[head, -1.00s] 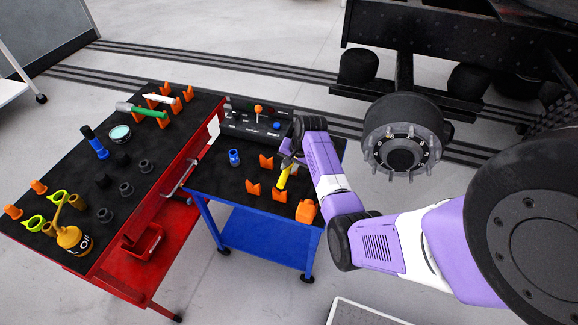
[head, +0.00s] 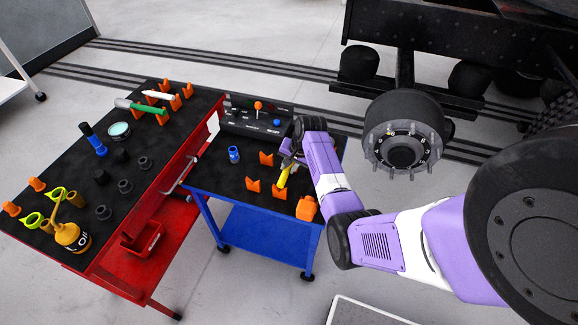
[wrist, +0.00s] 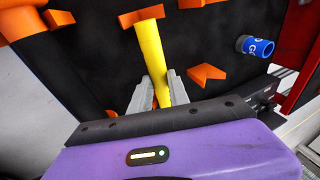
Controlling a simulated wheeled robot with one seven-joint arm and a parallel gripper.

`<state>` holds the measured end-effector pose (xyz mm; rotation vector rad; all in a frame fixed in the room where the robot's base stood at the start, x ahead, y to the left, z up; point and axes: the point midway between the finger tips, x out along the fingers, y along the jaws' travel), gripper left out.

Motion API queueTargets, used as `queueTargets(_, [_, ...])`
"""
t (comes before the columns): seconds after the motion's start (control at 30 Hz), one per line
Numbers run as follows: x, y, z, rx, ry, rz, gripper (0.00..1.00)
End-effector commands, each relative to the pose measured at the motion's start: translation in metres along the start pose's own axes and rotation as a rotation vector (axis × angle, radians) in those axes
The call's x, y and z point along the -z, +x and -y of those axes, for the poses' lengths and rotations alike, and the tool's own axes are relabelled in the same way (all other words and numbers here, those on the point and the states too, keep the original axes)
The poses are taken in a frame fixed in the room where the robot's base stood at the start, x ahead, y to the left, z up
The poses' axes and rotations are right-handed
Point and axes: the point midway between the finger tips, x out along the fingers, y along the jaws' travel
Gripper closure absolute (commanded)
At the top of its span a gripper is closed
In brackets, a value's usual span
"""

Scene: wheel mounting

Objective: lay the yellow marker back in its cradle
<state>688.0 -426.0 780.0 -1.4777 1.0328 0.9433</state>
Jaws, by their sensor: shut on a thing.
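The yellow marker (head: 284,177) is over the blue cart's black top, and it also shows in the wrist view (wrist: 151,50). My gripper (wrist: 155,92) is shut on the marker, with one grey finger on each side of it. In the head view my gripper (head: 288,162) is at the marker's far end. Orange cradle pieces stand around it: one at the marker's near end (head: 279,190), others to the left (head: 253,184) and farther back (head: 266,158). In the wrist view the marker's far tip overlaps an orange cradle piece (wrist: 141,17); I cannot tell whether it touches.
A blue cup-like item (head: 234,155) stands on the blue cart, left of the cradles. A control box (head: 256,120) is at the cart's back. An orange block (head: 306,208) is at the front right corner. A red cart (head: 75,142) with tools stands left.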

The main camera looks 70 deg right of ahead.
Motion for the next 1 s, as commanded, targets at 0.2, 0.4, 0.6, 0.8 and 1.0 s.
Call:
queueTargets(0.2, [0.000,0.004,-0.001,0.000,0.000,0.000,0.77])
queueTargets(0.4, [0.000,0.003,-0.001,0.000,0.000,0.000,0.53])
queueTargets(0.6, [0.000,0.003,-0.001,0.000,0.000,0.000,0.53])
queueTargets(0.8, [0.000,-0.009,-0.001,0.001,0.000,-0.002,0.53])
queueTargets(1.0, [0.000,-0.040,-0.001,0.002,-0.001,-0.003,0.53])
